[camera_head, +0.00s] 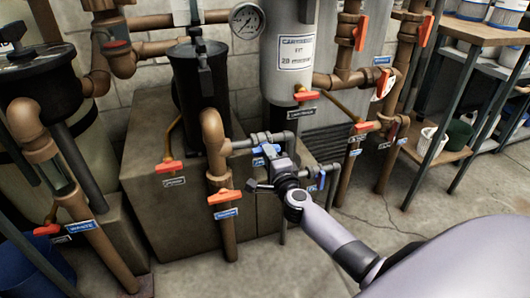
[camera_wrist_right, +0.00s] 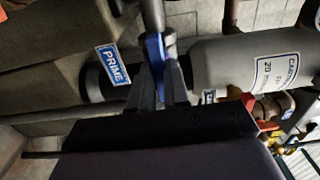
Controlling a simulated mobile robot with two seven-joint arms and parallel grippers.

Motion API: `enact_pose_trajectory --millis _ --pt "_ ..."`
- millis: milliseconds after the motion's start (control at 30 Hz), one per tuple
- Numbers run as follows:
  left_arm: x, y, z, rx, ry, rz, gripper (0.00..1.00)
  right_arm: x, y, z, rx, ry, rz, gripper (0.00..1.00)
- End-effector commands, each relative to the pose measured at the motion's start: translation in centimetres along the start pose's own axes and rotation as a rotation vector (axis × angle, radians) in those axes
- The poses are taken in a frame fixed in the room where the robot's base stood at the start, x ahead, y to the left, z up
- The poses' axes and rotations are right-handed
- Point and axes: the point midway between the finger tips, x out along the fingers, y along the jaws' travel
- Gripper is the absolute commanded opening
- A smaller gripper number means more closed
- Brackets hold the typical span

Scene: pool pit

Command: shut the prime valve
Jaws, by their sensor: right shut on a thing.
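The prime valve's blue handle (camera_wrist_right: 154,48) is between the fingers of my right gripper (camera_wrist_right: 160,84) in the right wrist view. The fingers are shut on it. A blue-and-white PRIME tag (camera_wrist_right: 113,65) hangs beside it. In the head view, my right gripper (camera_head: 272,163) reaches in from the lower right to the grey pipe (camera_head: 246,143), with a bit of the blue handle (camera_head: 258,161) showing beside it. The gripper hides much of the valve, so I cannot tell the handle's exact angle to its pipe. My left gripper is not in view.
Another blue handle (camera_head: 322,180) is close to the right of my gripper. Red-handled valves stand around it, including one on the brown pipe (camera_head: 224,197) at left. The grey canister (camera_head: 290,60) rises behind. The floor (camera_head: 400,225) at right is clear.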

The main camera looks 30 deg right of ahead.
Motion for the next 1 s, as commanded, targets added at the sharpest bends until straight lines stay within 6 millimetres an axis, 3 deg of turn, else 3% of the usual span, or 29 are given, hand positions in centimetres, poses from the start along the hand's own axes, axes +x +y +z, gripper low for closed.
enact_pose_trajectory --millis 167,800,1000 --pt "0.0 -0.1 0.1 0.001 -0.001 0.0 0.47 -0.1 0.1 0.1 0.136 0.0 0.002 0.0" --pt "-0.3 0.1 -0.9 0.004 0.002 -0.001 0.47 -0.1 -0.1 0.1 1.3 0.002 0.002 0.0" --pt "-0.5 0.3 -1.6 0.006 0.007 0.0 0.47 0.0 0.0 0.1 1.583 0.002 0.001 0.0"
